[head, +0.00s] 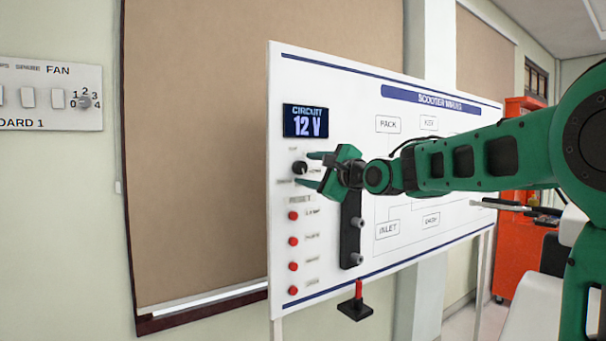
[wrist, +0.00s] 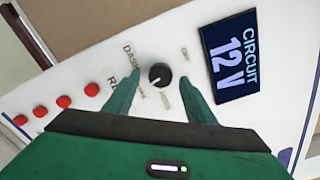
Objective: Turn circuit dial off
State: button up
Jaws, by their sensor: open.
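The circuit dial (head: 299,168) is a small black knob on the left side of the white scooter wiring board. In the wrist view the dial (wrist: 159,75) sits between my two fingers, with a light pointer mark on it. Its printed labels are partly hidden and blurred. The display (head: 306,121) above it reads "CIRCUIT 12 V", and it also shows in the wrist view (wrist: 232,57). My gripper (head: 308,169) is open, green, with one finger on either side of the dial. I see a gap between the fingers and the dial; I cannot tell any contact.
Several red buttons (head: 293,241) run down the board (head: 400,258) below the dial. A fan switch panel (head: 40,94) is on the wall at left. A red cabinet (head: 512,250) stands behind at right. A small black stand with a red top (head: 357,302) is below the board.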

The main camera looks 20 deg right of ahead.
aim_at(300, 168)
jog(key=shift+x, duration=1.2)
jog(key=c, duration=1)
jog(key=shift+c, duration=0.2)
